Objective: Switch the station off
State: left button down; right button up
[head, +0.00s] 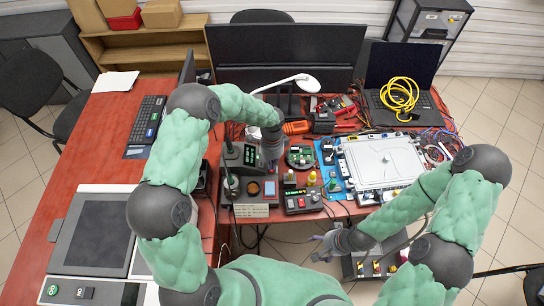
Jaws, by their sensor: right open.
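Several boxes with controls stand on the red workbench, and I cannot tell for sure which one is the station. A dark unit with a lit green display (249,155) stands left of centre. A small control box (303,203) with red and green parts sits at the bench's front edge. My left gripper (270,161) points down close to the right side of the display unit. Its fingers are small and dark, and I cannot see whether they touch anything. My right gripper (322,248) is open and empty, in front of the bench edge and below the control box.
A white flat case (382,162) lies on a blue mat at the right. A laptop with yellow cable (399,94) is behind it. A desk lamp (305,83), monitors and tools fill the back. A unit with yellow knobs (376,267) is low beside my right gripper.

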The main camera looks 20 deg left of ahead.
aim_at(272, 174)
pick_arm(q)
jog(key=shift+s+f, duration=0.1)
jog(key=shift+f, duration=1.05)
jog(key=shift+f, duration=0.1)
jog(key=shift+s+d+f+b, duration=0.1)
jog(key=shift+s+f+b, duration=0.05)
jog(key=shift+f+b, duration=0.25)
jog(key=shift+s+r, duration=0.1)
jog(key=shift+s, duration=0.05)
jog(key=shift+w+r, duration=0.15)
jog(key=shift+w, duration=0.35)
jog(key=shift+w+a, duration=0.25)
jog(key=shift+w, duration=0.15)
